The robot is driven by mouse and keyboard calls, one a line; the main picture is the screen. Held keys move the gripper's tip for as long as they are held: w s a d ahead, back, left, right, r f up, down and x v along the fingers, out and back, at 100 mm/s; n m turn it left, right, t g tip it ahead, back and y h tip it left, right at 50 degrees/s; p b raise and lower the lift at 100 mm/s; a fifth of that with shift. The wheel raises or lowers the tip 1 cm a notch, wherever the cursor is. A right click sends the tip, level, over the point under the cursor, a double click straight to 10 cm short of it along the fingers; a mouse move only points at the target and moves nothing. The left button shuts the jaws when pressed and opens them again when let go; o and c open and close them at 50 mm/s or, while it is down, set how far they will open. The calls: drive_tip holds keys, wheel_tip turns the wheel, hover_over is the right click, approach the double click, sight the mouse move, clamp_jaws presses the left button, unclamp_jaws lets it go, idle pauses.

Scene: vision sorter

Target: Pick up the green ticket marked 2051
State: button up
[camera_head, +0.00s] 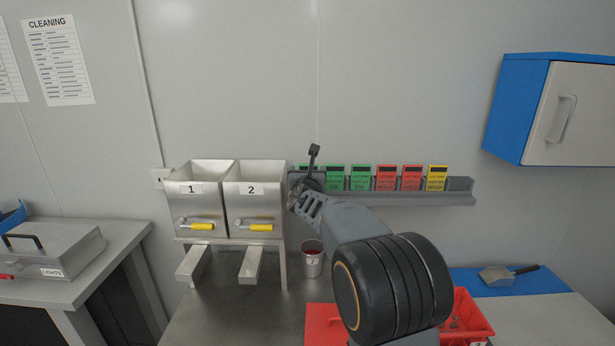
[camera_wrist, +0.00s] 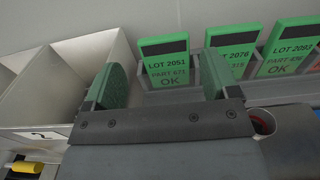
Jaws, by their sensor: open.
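The green ticket marked LOT 2051, PART 671, OK (camera_wrist: 166,62) stands upright in a slot of the grey wall rack, seen in the wrist view. My gripper (camera_wrist: 160,80) is open, with one green-padded finger to the left of this ticket and the other to its right, in front of the green ticket marked LOT 2076 (camera_wrist: 238,42). I cannot tell whether either finger touches a ticket. In the head view my gripper (camera_head: 306,182) is at the rack's left end and hides most of the leftmost green ticket.
The rack (camera_head: 420,199) also holds more green, two red (camera_head: 386,178) and a yellow ticket (camera_head: 437,178). Steel hoppers 1 (camera_head: 196,205) and 2 (camera_head: 254,200) stand close to the gripper's left. A metal cup (camera_head: 312,262) and red trays (camera_head: 474,318) are below.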

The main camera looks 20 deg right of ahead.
sight(308, 165)
drive_tip(key=shift+p+x, duration=1.35)
drive_tip(key=shift+x, duration=1.2)
drive_tip(key=shift+c, duration=0.2)
drive_tip(key=c, duration=0.7)
drive_tip(key=shift+o, duration=0.2)
